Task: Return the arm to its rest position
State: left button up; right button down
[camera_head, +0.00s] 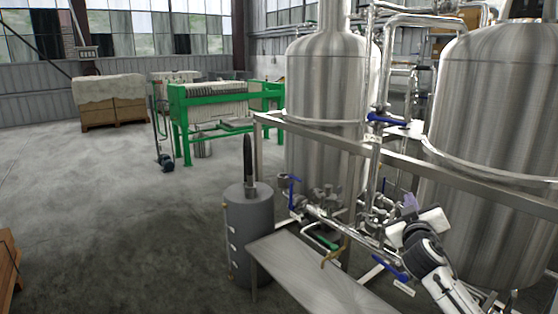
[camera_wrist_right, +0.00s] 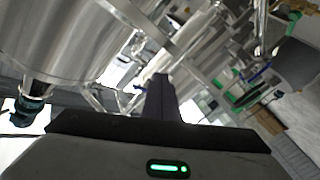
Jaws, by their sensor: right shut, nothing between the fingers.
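My right arm comes in from the lower right in the head view. My right gripper (camera_head: 411,203) is beside the pipework in front of the right steel tank (camera_head: 490,120). In the right wrist view the fingers (camera_wrist_right: 162,97) are closed together, with nothing between them. A steel tank (camera_wrist_right: 70,40) and a frame lie beyond them there. My left gripper is in neither view.
A second steel tank (camera_head: 322,100) stands left of the right one. A metal frame rail (camera_head: 440,165) and pipes with blue-handled valves (camera_head: 393,268) are close to my right arm. A grey cylinder (camera_head: 250,235) stands left of a low metal plate (camera_head: 310,272). The floor at left is mostly clear.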

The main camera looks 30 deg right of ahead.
jog(key=s+a+f+n+y, duration=0.35)
jog(key=a+f+y, duration=0.25)
jog(key=a+f, duration=0.8)
jog(key=s+a+f+n+y, duration=0.3)
jog(key=a+f+n+y, duration=0.2)
jog(key=a+f, duration=0.8)
jog(key=s+a+f+n+g+y, duration=0.2)
jog(key=s+a+f+g+y, duration=0.15)
jog(key=s+a+f, duration=0.75)
jog(key=s+a+m+y, duration=0.1)
jog(key=a+m, duration=0.4)
jog(key=a, duration=0.7)
jog(key=shift+a+t+y, duration=0.35)
jog(key=shift+t, duration=0.1)
jog(key=shift+r, duration=0.1)
